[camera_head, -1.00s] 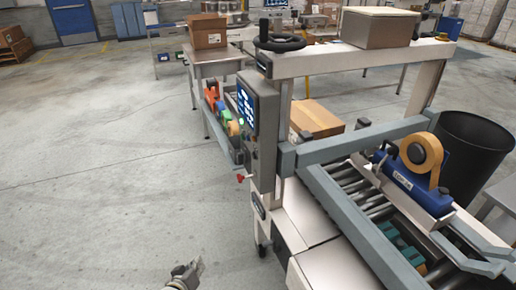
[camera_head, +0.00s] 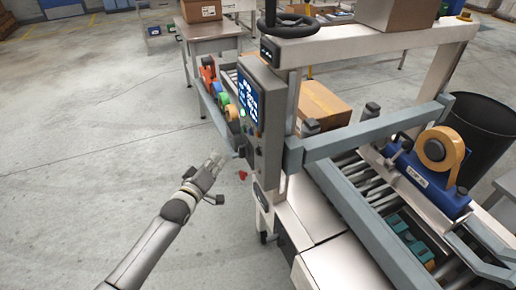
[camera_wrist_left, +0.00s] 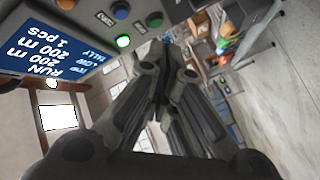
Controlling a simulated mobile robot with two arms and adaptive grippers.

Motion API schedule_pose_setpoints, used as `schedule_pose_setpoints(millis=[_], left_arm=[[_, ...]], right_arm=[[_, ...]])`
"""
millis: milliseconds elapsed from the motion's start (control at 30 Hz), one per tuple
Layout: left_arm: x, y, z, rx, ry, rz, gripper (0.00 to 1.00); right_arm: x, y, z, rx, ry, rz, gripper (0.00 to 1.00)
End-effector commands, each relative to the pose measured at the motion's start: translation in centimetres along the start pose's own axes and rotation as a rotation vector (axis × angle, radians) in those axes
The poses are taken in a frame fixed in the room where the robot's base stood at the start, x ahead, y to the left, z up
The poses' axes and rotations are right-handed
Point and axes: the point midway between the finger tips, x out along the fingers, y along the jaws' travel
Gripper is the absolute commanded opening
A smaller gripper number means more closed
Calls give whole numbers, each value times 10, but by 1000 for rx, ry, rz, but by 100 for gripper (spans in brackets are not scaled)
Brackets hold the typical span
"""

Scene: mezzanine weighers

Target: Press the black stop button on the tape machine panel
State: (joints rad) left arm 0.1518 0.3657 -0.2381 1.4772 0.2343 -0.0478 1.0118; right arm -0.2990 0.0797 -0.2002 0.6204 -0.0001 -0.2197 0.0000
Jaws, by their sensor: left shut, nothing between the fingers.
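The tape machine panel (camera_head: 262,115) is a grey upright box on the machine's left post, with a lit blue screen (camera_head: 248,100). My right gripper is not in view.
A red knob (camera_head: 242,175) sticks out below the panel. A cardboard box (camera_head: 322,102) is on the conveyor, and a blue tape dispenser (camera_head: 430,185) stands at right. The floor at left is clear.

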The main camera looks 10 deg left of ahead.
Motion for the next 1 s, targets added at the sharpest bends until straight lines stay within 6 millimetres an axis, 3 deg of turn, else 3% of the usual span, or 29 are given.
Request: schedule_pose_setpoints(millis=[433, 1000], left_arm=[[6, 3, 5, 1, 1, 1, 0], [55, 39, 41, 0, 1, 0, 0]], right_arm=[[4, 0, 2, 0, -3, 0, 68], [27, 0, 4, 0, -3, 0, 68]])
